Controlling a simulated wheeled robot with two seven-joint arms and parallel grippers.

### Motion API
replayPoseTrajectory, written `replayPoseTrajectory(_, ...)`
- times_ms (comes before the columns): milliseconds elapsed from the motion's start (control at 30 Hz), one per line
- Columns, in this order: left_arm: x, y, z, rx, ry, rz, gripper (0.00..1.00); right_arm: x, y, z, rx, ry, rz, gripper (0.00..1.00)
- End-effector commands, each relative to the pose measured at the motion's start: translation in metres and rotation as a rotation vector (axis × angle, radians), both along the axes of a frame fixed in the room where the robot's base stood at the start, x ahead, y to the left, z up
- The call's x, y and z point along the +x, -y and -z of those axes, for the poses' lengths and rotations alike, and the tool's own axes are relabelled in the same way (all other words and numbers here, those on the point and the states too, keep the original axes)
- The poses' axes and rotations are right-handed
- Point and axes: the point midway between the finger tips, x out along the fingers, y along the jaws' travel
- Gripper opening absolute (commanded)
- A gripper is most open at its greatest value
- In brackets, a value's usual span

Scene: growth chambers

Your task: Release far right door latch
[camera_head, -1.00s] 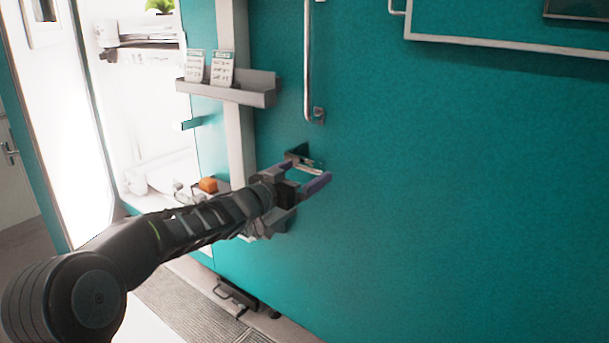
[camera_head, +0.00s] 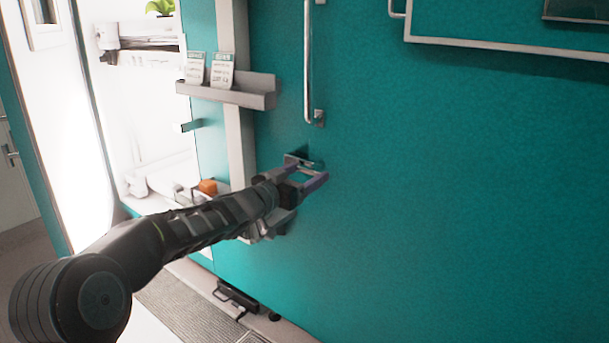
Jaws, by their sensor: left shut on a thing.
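The far right door latch (camera_head: 296,159) is a small grey metal fitting with a dark recess on the teal door (camera_head: 430,200), below the long vertical handle. My left gripper (camera_head: 312,174) is at the latch, with its purple-grey fingers shut on it. The fingers and wrist hide part of the latch, so its exact position is hard to see. My right gripper does not show.
A long vertical metal handle (camera_head: 308,70) is above the latch. A grey ledge (camera_head: 228,92) with two small cards juts out at left. The teal surface to the right is mostly clear.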

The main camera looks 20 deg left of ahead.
Motion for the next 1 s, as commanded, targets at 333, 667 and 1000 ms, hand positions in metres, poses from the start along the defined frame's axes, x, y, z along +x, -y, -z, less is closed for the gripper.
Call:
replayPoseTrajectory(333,-0.0001,0.0000,0.0001,0.000,0.000,0.000,0.15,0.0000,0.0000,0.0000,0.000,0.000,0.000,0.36)
replayPoseTrajectory(667,0.0000,0.0000,0.0002,0.003,0.001,0.000,0.00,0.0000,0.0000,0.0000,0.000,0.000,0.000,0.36)
replayPoseTrajectory(1000,0.0000,-0.0002,0.0003,0.081,0.032,0.000,0.00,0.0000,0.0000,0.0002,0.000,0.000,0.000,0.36)
